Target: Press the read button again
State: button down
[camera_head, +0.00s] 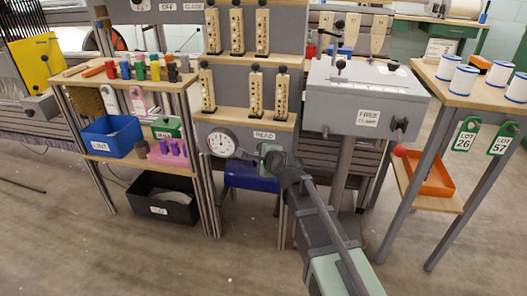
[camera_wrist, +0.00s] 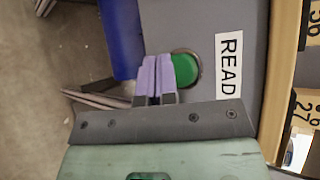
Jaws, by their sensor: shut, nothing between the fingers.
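The read button is a round green button (camera_wrist: 184,68) on a grey panel, beside a white READ label (camera_wrist: 228,63) in the wrist view. The READ label also shows in the head view (camera_head: 264,135), but there I cannot make out the button, which my gripper seems to cover. My gripper (camera_wrist: 157,62) is shut and empty, its two purple fingers side by side. In the wrist view the fingertips overlap the button's left edge; I cannot tell whether they touch it. In the head view my gripper (camera_head: 262,151) is at the panel just under the label.
A round dial gauge (camera_head: 221,142) sits left of the label. A grey FREE CLAMP box (camera_head: 345,95) stands to the right, and a shelf with a blue LINT bin (camera_head: 110,135) to the left. Open floor lies in front.

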jog(key=shift+s, duration=0.1)
jog(key=s, duration=0.2)
jog(key=s+a, duration=0.1)
jog(key=s, duration=0.1)
jog(key=shift+s, duration=0.35)
dwell(0.5)
